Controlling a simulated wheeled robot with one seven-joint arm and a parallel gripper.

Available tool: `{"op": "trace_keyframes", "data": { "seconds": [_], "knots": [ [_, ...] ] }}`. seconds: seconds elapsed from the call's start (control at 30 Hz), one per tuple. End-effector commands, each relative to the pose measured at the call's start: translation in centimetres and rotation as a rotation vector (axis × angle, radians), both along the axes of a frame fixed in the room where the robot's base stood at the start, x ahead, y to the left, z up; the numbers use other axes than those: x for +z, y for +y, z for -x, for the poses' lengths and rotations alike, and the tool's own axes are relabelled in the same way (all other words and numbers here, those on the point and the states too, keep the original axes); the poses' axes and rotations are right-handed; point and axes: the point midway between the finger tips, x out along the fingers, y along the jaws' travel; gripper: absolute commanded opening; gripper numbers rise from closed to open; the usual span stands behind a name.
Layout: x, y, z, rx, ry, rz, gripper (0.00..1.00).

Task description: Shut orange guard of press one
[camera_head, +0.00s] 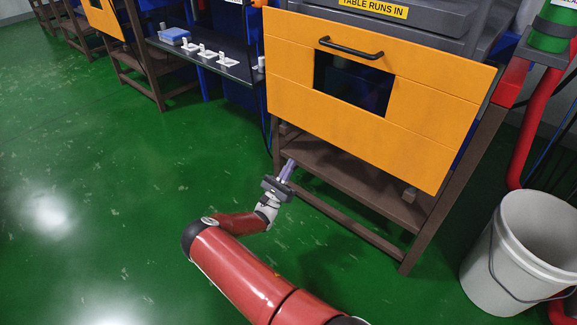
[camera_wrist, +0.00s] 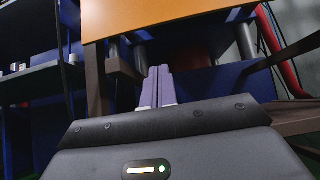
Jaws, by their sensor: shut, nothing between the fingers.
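The orange guard (camera_head: 425,125) covers the front of the press in the head view. It has a black bar handle (camera_head: 350,48) near its top and a dark window (camera_head: 352,82) below that. Its lower edge hangs above the brown lower shelf. My gripper (camera_head: 288,168) is in front of the stand, below and left of the guard's lower left corner, apart from the handle. In the wrist view the guard's underside (camera_wrist: 170,18) shows at the top, above my gripper (camera_wrist: 159,75). The two purple fingers are together with nothing between them.
The brown stand (camera_head: 340,172) has a low shelf and legs near my gripper. A white bucket (camera_head: 520,255) stands on the green floor at right, beside a red pipe (camera_head: 528,130). A dark side shelf (camera_head: 215,55) with small parts is at left. The floor at left is clear.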

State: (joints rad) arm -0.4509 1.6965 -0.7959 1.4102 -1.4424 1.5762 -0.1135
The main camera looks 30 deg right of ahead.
Motion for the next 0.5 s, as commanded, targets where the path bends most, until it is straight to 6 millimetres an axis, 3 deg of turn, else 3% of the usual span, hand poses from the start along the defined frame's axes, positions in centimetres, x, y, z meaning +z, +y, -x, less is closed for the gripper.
{"op": "trace_keyframes", "data": {
  "seconds": [0.3,0.5],
  "knots": [
    [5.0,-4.6,-1.8,-0.004,-0.003,-0.001,0.00],
    [7.9,-4.5,-1.8,-0.001,-0.002,-0.003,0.00]
  ]
}}
